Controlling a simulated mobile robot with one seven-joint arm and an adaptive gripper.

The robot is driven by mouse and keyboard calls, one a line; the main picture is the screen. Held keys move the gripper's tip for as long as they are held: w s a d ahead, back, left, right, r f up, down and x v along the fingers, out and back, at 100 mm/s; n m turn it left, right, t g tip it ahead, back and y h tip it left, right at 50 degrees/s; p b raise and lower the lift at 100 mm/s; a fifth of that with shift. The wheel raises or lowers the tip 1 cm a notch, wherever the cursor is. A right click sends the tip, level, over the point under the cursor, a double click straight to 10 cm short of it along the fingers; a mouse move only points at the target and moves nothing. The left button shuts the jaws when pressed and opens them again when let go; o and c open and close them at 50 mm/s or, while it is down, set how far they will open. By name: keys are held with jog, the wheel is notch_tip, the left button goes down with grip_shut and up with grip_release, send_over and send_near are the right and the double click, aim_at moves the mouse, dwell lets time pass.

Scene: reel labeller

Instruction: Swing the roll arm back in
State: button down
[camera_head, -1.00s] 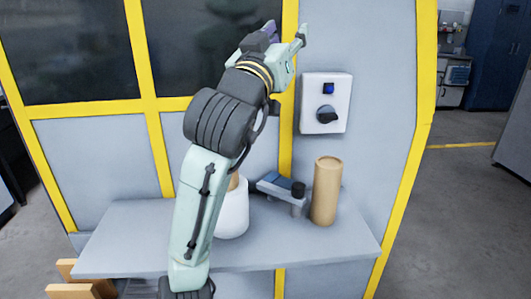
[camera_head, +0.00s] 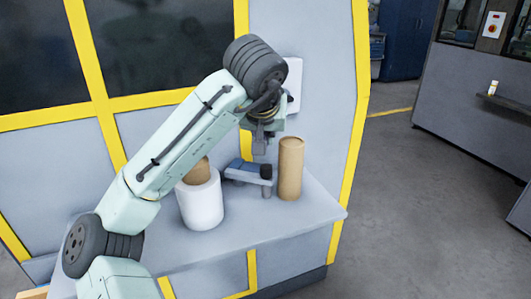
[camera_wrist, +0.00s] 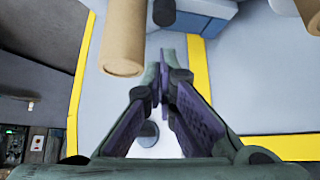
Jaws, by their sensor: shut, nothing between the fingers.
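The roll arm (camera_head: 240,170), a blue-grey bar with a black knob (camera_head: 266,171) at its right end, sits above the shelf between the white roll and a brown cylinder. Its blue body (camera_wrist: 205,18) and black knob (camera_wrist: 164,12) show at the top of the wrist view. My gripper (camera_head: 261,147) hangs just above the knob in the head view, partly hidden by my wrist. In the wrist view my gripper (camera_wrist: 165,75) has its fingers together with nothing between them. The knob looks apart from the fingertips; the exact gap is unclear.
A brown cylinder (camera_head: 290,168) stands right of the knob and shows in the wrist view (camera_wrist: 123,40). The white roll (camera_head: 202,207) with a brown core stands left. A white control box (camera_head: 294,85) is partly hidden behind my arm. The shelf's front (camera_head: 285,225) is clear.

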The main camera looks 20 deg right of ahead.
aim_at(265, 164)
jog(key=p+x, duration=0.2)
jog(key=x, duration=0.8)
jog(key=shift+a+r, duration=0.1)
dwell(0.3)
jog(key=shift+s+a+m+g+h+p, duration=0.35)
jog(key=shift+s+a+m+h, duration=0.15)
jog(key=shift+a+m+h, duration=0.4)
jog(key=a+m+p, duration=0.2)
jog(key=a, duration=0.4)
jog(key=shift+s+a+m+g+h, duration=0.3)
jog(key=shift+s+a+g, duration=0.1)
jog(key=shift+g, duration=0.05)
jog(key=shift+a, duration=0.2)
